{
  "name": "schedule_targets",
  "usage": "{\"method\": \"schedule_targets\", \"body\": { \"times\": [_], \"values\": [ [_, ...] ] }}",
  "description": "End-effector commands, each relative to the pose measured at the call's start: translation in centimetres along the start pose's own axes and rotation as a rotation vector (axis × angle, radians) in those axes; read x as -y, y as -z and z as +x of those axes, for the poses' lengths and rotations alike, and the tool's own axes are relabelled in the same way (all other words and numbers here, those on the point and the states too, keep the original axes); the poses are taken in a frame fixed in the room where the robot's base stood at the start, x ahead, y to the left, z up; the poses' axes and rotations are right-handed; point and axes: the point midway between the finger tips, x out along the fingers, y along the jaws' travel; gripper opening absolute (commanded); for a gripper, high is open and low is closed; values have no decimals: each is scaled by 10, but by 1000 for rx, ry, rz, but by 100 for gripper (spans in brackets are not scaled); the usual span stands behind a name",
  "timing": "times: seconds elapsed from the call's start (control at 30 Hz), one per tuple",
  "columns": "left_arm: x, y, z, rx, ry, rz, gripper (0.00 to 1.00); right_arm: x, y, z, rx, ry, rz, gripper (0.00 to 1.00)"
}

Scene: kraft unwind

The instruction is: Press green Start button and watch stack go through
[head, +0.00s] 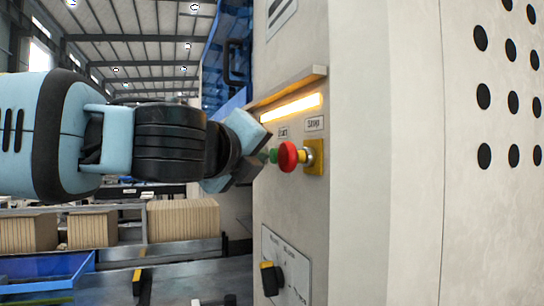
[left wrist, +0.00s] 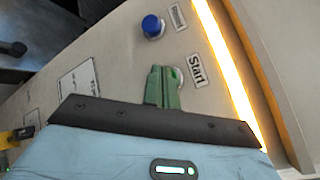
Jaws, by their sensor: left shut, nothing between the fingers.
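The green Start button (head: 273,156) is on the cream machine panel, left of the red mushroom Stop button (head: 288,156) on its yellow base. My left gripper (head: 261,157) is in front of it, its shut, empty fingertips pointing at the panel. In the left wrist view the green fingers (left wrist: 163,87) lie together over the Start button's place, beside the "Start" label (left wrist: 196,70). My right gripper is not in view.
A lit yellow strip (head: 291,108) under a ledge runs above the buttons. A blue button (left wrist: 152,26) is close to the fingers. A black rotary switch (head: 270,279) is lower on the panel. Brown board stacks (head: 183,219) stand on a conveyor at the left.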

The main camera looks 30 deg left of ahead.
Motion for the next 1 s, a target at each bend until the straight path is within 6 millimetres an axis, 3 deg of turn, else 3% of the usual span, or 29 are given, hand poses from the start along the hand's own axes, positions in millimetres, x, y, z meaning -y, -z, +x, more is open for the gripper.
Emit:
{"method": "schedule_targets", "body": {
  "times": [1.0],
  "values": [
    [5,6,8,-2,0,0,0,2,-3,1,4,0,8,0]
  ]
}}
